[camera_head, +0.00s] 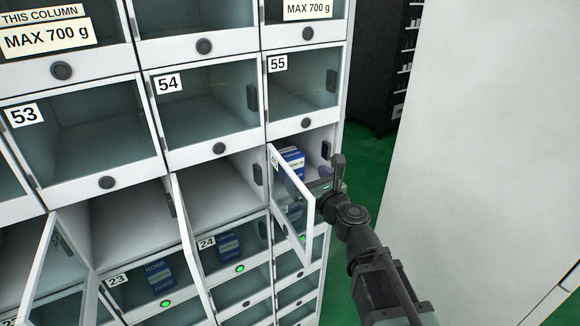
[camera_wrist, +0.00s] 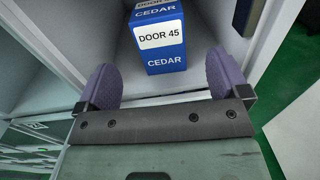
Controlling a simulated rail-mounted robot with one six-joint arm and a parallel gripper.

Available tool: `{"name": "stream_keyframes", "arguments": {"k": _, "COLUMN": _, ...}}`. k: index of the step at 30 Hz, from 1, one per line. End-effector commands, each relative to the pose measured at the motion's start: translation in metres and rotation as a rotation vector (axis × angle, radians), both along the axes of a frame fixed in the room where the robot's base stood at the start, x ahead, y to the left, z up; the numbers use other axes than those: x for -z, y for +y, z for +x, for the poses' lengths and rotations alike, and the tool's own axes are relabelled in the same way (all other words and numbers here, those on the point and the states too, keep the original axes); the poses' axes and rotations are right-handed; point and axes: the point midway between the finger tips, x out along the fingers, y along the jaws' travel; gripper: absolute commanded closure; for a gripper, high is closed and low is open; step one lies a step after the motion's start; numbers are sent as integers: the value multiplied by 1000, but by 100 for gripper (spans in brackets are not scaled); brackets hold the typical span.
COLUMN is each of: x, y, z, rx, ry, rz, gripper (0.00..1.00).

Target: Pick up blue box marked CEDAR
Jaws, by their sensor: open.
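The blue box marked CEDAR (camera_wrist: 160,42) stands in an open compartment, with a white DOOR 45 label on its near face. In the head view the box (camera_head: 292,160) shows partly, behind the swung-open glass door (camera_head: 291,205). My gripper (camera_wrist: 157,85) is open, its two purple fingers apart in the wrist view. The box is ahead of the fingers and between their lines, with a small gap; it does not appear to be touched. In the head view my gripper (camera_head: 310,178) is at the compartment mouth, partly hidden by the door frame.
Other glass doors stand open at the lower left, such as one door (camera_head: 58,265). Blue boxes sit behind door 23 (camera_head: 158,275) and door 24 (camera_head: 228,246). Compartments 53, 54 and 55 (camera_head: 300,85) are shut. The compartment's side walls flank my fingers closely.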

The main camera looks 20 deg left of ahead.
Motion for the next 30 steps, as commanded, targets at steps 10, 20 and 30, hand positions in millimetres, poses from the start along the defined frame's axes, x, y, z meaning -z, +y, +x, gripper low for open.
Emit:
{"name": "stream_keyframes", "arguments": {"k": 10, "x": 0, "y": 31, "z": 29, "rx": -1, "ry": -2, "rz": -3, "gripper": 6}}
{"name": "stream_keyframes", "arguments": {"k": 20, "x": 1, "y": 68, "z": 63, "rx": -2, "ry": -3, "rz": -4, "gripper": 6}}
{"name": "stream_keyframes", "arguments": {"k": 30, "x": 1, "y": 67, "z": 62, "rx": -2, "ry": -3, "rz": -4, "gripper": 29}}
